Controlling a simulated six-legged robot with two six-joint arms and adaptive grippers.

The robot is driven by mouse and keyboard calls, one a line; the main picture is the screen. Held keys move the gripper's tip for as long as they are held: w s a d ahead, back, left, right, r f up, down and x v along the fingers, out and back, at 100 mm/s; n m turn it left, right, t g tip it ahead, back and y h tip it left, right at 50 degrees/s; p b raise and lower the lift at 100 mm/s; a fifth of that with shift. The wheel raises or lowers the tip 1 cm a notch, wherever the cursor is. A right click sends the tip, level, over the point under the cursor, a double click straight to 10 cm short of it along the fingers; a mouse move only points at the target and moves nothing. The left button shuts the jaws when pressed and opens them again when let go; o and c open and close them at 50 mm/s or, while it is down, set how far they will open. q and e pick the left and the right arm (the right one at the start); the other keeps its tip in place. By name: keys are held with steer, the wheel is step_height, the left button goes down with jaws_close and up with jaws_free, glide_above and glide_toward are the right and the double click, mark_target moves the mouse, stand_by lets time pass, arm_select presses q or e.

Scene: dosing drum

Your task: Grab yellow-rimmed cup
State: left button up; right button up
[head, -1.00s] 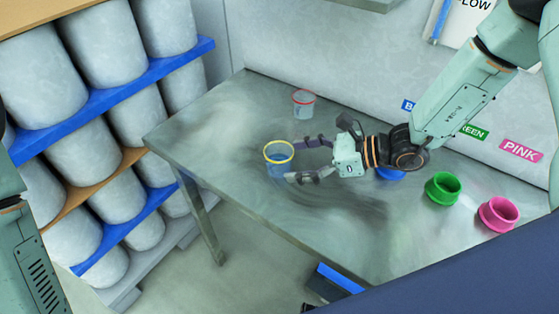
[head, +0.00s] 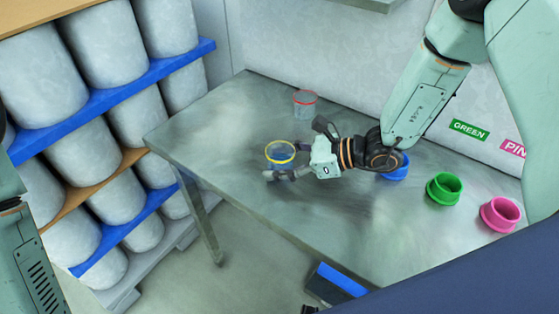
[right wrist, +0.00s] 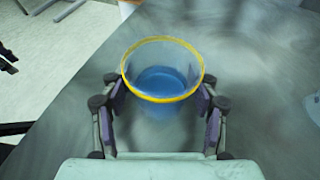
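The yellow-rimmed cup (head: 280,153) is clear, with blue in its lower part, and stands upright on the metal table. In the right wrist view the cup (right wrist: 162,82) sits between the two fingers of my right gripper (right wrist: 162,100), one on each side. The fingers look spread, and I see no clear grip on the cup wall. In the head view my right gripper (head: 296,152) reaches the cup from the right, and one finger passes in front of its base. Part of my left arm shows at the left edge; its gripper is out of view.
A red-rimmed clear cup (head: 305,104) stands behind on the metal table (head: 230,130). Blue (head: 397,168), green (head: 444,188) and pink (head: 499,214) containers stand to the right. Shelves of grey drums (head: 105,45) are at the left. The table's left part is clear.

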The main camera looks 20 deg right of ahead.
steer(key=shift+d, duration=0.1)
steer(key=shift+c, duration=1.3)
steer(key=c, duration=0.5)
steer(key=shift+r, duration=0.15)
